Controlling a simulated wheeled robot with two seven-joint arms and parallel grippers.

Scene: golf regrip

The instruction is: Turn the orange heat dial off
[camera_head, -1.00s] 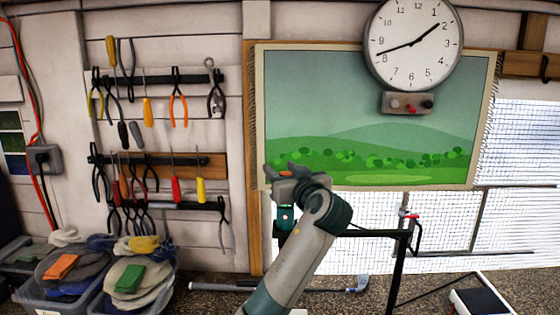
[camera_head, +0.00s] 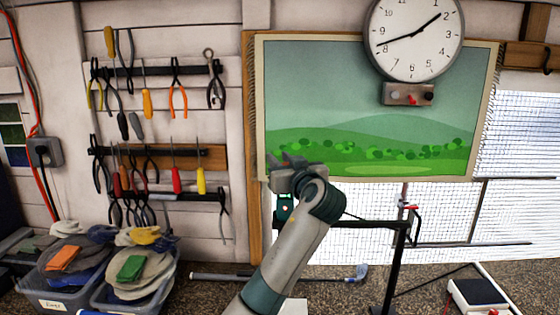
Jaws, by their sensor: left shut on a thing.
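My left arm rises from the bottom middle, and my left gripper (camera_head: 284,160) is at its top, in front of the lower left of the landscape picture. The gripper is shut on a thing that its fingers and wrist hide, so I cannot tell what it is. A small teal part (camera_head: 285,207) with a pale spot shows just below the gripper; whether it is joined to the held thing is unclear. No orange heat dial can be made out now. My right gripper is not in view.
A wall clock (camera_head: 414,35) hangs above a small box (camera_head: 408,94) with knobs. A dark stand (camera_head: 397,265) with a red-handled clamp (camera_head: 407,207) is right of my arm. A golf club (camera_head: 357,279) lies on the bench behind it. Tubs of gloves (camera_head: 50,291) stand left.

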